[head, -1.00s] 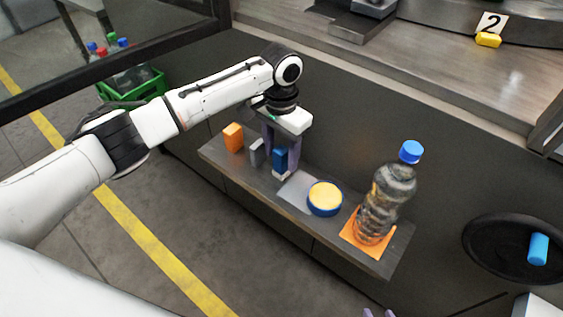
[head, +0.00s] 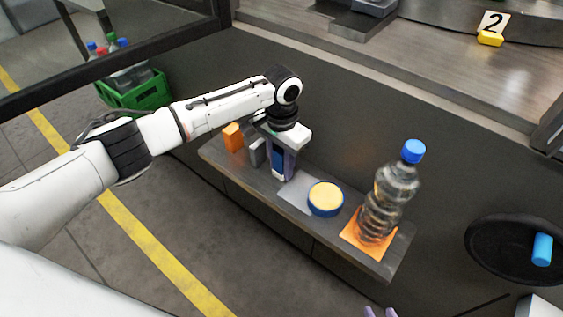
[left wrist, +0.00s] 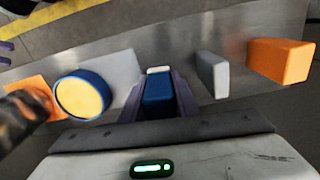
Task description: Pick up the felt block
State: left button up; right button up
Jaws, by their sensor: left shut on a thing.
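The felt block, blue with a pale strip at its end, stands on the narrow shelf and shows in the head view (head: 278,164) and in the left wrist view (left wrist: 158,91). My left gripper (head: 282,172) is down around it from above. Its two purple fingers are shut on the sides of the block, which also shows between them in the left wrist view (left wrist: 158,98). The fingers hide part of the block in the head view. Only the purple fingertips of my right gripper (head: 380,312) show at the bottom edge; they stand apart with nothing seen between them.
On the shelf (head: 318,232), a grey block (head: 257,153) and an orange block (head: 233,137) stand left of the felt block. A grey sheet (head: 294,196), a blue-rimmed yellow round (head: 325,197) and a bottle (head: 389,200) on an orange mat (head: 352,241) are to the right.

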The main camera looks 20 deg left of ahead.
aim_at(281, 149)
pick_arm(q)
notch_tip(281, 149, up, 10)
jog(key=shift+p, duration=0.7)
dwell(1.9)
